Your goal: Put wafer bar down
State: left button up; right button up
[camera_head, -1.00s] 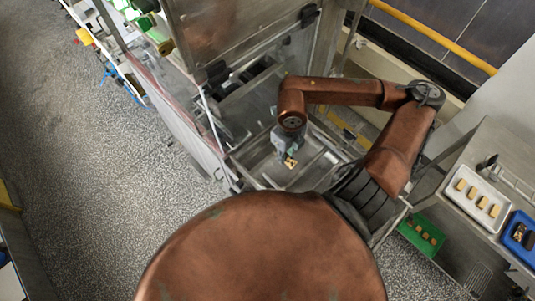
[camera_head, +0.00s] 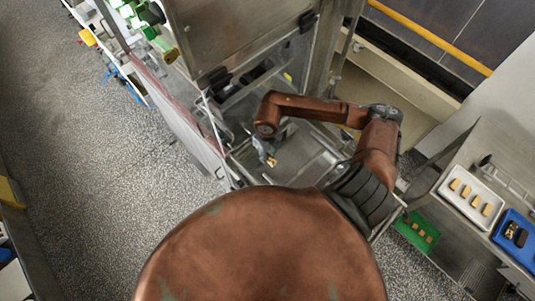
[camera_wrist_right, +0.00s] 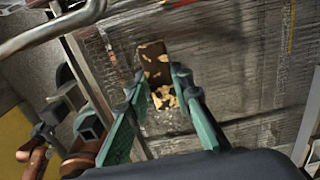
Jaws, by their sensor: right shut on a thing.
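My right gripper (camera_head: 270,155) is over the metal mesh bed (camera_head: 305,155) of the machine, in the middle of the head view. In the right wrist view its green fingers (camera_wrist_right: 162,78) are closed on a wafer bar (camera_wrist_right: 155,62), which is dark brown with pale golden patches. The bar also shows as a small light spot in the head view (camera_head: 272,162). The mesh (camera_wrist_right: 225,65) lies behind the bar in the wrist view; I cannot tell whether the bar touches it. My left gripper is not in view.
A steel machine housing (camera_head: 235,35) stands behind the bed, with a clear side panel at its left. On the right are a white tray (camera_head: 488,217) of pale bars, a blue tray (camera_head: 503,236) with dark items, and a green tray (camera_head: 402,229) with brown pieces.

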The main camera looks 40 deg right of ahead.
jog(key=shift+f, duration=0.1)
jog(key=o, duration=0.4)
jog(key=shift+f, duration=0.1)
jog(key=o, duration=0.5)
jog(key=shift+r, duration=0.2)
notch_tip(320, 180, up, 12)
jog(key=b, duration=0.2)
jog(key=shift+b, duration=0.4)
